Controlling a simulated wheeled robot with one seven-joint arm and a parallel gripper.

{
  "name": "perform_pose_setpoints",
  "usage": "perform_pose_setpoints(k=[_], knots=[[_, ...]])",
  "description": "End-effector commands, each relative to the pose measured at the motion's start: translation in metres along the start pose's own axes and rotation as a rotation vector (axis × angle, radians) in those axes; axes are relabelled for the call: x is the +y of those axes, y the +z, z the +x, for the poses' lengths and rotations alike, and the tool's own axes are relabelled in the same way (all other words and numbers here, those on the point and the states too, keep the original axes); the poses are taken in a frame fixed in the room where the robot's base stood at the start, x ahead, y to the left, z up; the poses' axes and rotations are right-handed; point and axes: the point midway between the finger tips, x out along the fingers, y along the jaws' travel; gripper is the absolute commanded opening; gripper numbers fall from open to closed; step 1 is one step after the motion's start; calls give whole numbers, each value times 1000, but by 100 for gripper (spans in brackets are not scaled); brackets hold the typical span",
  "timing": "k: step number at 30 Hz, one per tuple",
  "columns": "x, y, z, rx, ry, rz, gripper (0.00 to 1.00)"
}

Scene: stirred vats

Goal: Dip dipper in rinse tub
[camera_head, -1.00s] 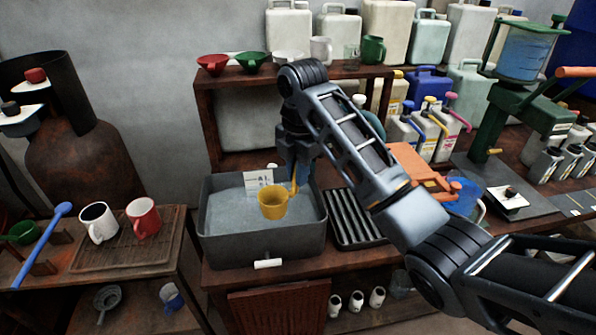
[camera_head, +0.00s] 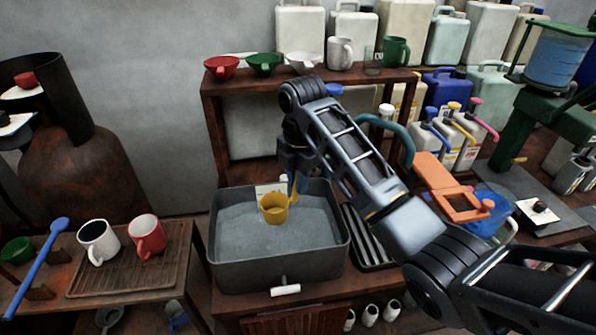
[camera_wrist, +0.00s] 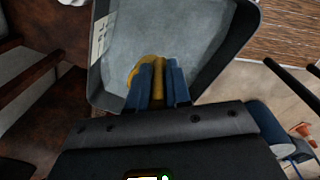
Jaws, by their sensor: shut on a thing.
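A yellow dipper (camera_head: 273,209) hangs upright from my gripper (camera_head: 293,178) over the grey rinse tub (camera_head: 278,277). The tub is rectangular, with a grey surface inside and a white label on its far side. In the head view the dipper's cup appears inside the tub's outline, near its back wall; I cannot tell whether it touches the liquid. In the wrist view the blue fingers (camera_wrist: 159,88) are shut on the dipper's yellow handle (camera_wrist: 157,92), and part of the cup (camera_wrist: 135,72) shows left of them. The fingers hide the rest.
A ribbed rack (camera_head: 368,243) stands right of the tub, with an orange clamp (camera_head: 445,190) beyond it. A white and a red mug stand on the left table's tray (camera_head: 115,278). A shelf (camera_head: 300,84) with funnels and mugs rises behind the tub.

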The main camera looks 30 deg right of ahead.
Motion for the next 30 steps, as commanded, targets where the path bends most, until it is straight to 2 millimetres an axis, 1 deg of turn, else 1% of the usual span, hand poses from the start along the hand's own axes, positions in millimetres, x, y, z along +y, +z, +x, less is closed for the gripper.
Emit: perform_pose_setpoints(k=[3, 30], knots=[[-2, 0, 12, 1, -3, 1, 0], [-6, 0, 92, 0, -2, 0, 0]])
